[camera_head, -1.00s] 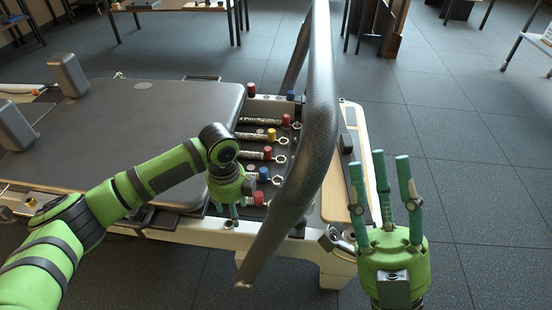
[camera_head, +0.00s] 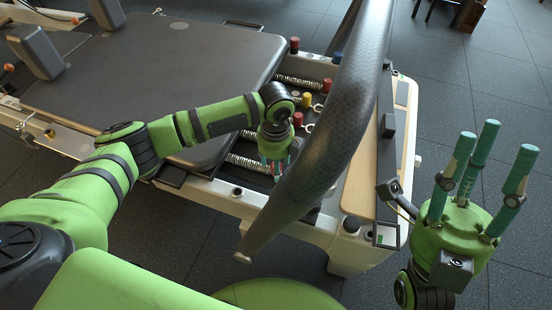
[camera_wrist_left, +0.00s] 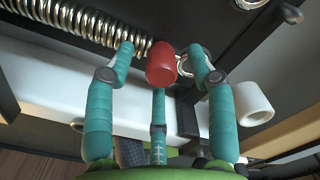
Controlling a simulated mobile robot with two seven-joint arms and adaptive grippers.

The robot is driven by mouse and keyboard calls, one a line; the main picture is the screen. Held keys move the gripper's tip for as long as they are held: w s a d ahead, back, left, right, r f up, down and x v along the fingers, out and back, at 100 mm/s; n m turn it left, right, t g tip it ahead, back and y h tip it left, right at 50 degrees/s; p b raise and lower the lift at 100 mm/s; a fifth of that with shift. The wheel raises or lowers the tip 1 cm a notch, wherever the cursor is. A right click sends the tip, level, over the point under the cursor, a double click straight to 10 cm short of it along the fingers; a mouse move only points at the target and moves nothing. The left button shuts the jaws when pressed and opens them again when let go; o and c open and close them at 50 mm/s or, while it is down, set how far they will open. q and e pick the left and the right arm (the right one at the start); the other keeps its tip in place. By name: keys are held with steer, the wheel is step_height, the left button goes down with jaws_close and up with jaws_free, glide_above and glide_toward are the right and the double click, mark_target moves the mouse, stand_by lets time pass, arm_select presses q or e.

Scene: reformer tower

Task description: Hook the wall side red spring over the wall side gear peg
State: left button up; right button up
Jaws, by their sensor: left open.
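My left gripper (camera_head: 276,165) is over the near end of the spring bed in the head view and hides part of it. In the left wrist view its fingers (camera_wrist_left: 160,52) are open around a red knob (camera_wrist_left: 160,65). A coiled spring (camera_wrist_left: 95,22) lies to the knob's left, and a metal ring (camera_wrist_left: 188,65) shows behind it at right. I cannot tell whether the fingers touch the knob. I cannot pick out the gear peg. My right gripper (camera_head: 482,170) is open and empty at the right, fingers up.
A thick grey bar (camera_head: 335,130) slants across the spring bed and hides part of it. The padded carriage (camera_head: 150,80) lies to the left. A wooden board (camera_head: 364,180) is on the right end. A white cylinder (camera_wrist_left: 253,103) is right of my left fingers.

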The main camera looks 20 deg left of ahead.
arm_select(q)
steer(key=shift+f, duration=0.15)
jaws_close()
steer(key=c, duration=0.8)
jaws_free()
jaws_close()
steer(key=shift+d+r+p, duration=0.15)
steer(key=shift+r+p, duration=0.8)
steer(key=shift+p, duration=0.4)
steer(key=shift+d+r+p, duration=0.1)
steer(key=shift+r+p, duration=0.85)
steer(key=shift+p, duration=0.35)
steer(key=shift+f, duration=0.1)
steer(key=shift+d, duration=0.15)
